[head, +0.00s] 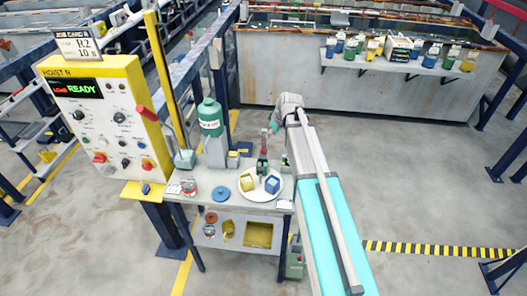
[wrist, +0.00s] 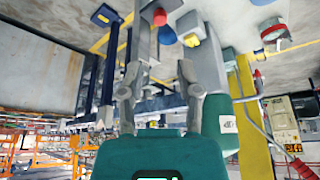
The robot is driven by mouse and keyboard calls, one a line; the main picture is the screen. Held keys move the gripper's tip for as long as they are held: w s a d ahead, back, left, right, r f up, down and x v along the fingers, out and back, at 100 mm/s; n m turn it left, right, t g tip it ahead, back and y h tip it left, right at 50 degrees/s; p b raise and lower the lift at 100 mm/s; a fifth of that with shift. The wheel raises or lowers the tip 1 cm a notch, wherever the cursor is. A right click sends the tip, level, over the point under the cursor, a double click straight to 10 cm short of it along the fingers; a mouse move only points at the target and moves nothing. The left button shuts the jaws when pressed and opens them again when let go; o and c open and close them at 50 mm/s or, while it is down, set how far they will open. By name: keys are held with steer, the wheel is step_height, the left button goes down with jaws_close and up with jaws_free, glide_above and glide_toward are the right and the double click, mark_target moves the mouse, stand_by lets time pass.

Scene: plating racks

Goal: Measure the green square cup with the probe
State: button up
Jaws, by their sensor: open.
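A small dark green cup (head: 263,168) stands at the back of a white round plate (head: 258,206) on the bench, between a yellow cup (head: 247,182) and a blue cup (head: 272,184). My gripper (head: 265,133) is above and behind the plate in the head view, small and partly hidden by my arm. In the wrist view my gripper (wrist: 160,72) shows two grey fingers spread apart with nothing held between them. I cannot pick out the green cup in the wrist view. I cannot tell which thing is the probe.
A yellow control panel (head: 105,125) with a red-handled lever stands further left. A blue disc (head: 221,193) lies left of the plate. A shelf (head: 400,67) of several containers hangs on the tank behind.

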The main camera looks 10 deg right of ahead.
mark_target(263, 149)
steer(key=shift+b+x, duration=5.4)
steer(key=shift+x, duration=0.7)
steer(key=shift+f, duration=0.1)
jaws_close()
